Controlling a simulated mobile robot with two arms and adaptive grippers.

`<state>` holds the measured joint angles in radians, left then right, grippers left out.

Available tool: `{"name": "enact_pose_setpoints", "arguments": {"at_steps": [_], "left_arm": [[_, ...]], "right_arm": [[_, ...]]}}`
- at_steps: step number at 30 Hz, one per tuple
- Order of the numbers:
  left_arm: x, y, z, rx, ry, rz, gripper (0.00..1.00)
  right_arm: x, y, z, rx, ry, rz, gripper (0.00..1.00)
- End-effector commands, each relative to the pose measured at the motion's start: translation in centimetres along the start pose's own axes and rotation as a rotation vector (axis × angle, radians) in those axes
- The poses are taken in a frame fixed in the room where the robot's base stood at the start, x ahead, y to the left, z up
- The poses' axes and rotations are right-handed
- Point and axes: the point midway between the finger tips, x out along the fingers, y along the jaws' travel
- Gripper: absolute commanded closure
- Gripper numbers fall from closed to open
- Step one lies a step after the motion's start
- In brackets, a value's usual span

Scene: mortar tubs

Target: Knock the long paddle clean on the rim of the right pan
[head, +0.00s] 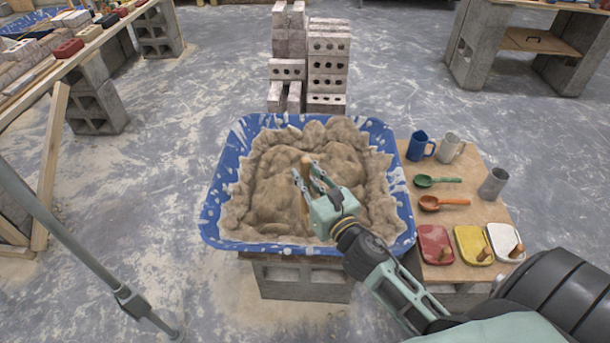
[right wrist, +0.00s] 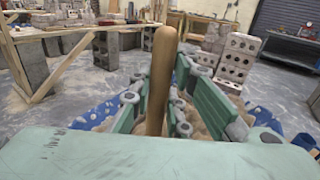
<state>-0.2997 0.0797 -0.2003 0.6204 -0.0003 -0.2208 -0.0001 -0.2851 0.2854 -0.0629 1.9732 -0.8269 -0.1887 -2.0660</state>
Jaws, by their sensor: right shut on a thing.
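A large blue pan (head: 212,215) with a splashed rim stands on blocks and is full of lumpy tan mortar (head: 275,190). It is the only full pan in near view. My right gripper (head: 310,185) is over the mortar, shut on the wooden handle of the long paddle (head: 305,167). In the right wrist view the handle (right wrist: 160,75) rises upright between the green fingers (right wrist: 158,100). The paddle's lower end is hidden, and I cannot tell whether it is in the mortar. My left gripper is not in view.
A wooden board (head: 480,210) right of the pan holds a blue jug (head: 420,147), grey cups, a green scoop (head: 437,182), an orange scoop (head: 440,203) and red, yellow and white floats. Stacked bricks (head: 327,65) stand behind the pan. A thin grey pole (head: 85,255) crosses the left.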

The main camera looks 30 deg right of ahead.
Motion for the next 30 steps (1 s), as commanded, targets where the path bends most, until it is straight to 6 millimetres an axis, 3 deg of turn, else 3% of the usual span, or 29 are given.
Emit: {"name": "enact_pose_setpoints", "arguments": {"at_steps": [5, 18, 21, 22, 30], "left_arm": [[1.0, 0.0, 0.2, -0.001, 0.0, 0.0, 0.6], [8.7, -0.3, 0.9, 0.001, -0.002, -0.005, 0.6], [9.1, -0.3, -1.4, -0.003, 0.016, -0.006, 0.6], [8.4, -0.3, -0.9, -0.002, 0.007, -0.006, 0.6], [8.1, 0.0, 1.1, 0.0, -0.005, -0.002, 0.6]], "right_arm": [[0.0, 0.0, -1.1, 0.0, 0.0, 0.0, 1.0], [0.0, 0.0, -9.7, 0.0, 0.0, -0.001, 1.0], [0.0, 0.0, -10.8, 0.001, -0.001, 0.0, 1.0], [0.0, 0.0, -9.9, 0.001, -0.002, 0.0, 1.0], [0.0, 0.0, -9.0, 0.0, -0.001, 0.0, 1.0]]}}
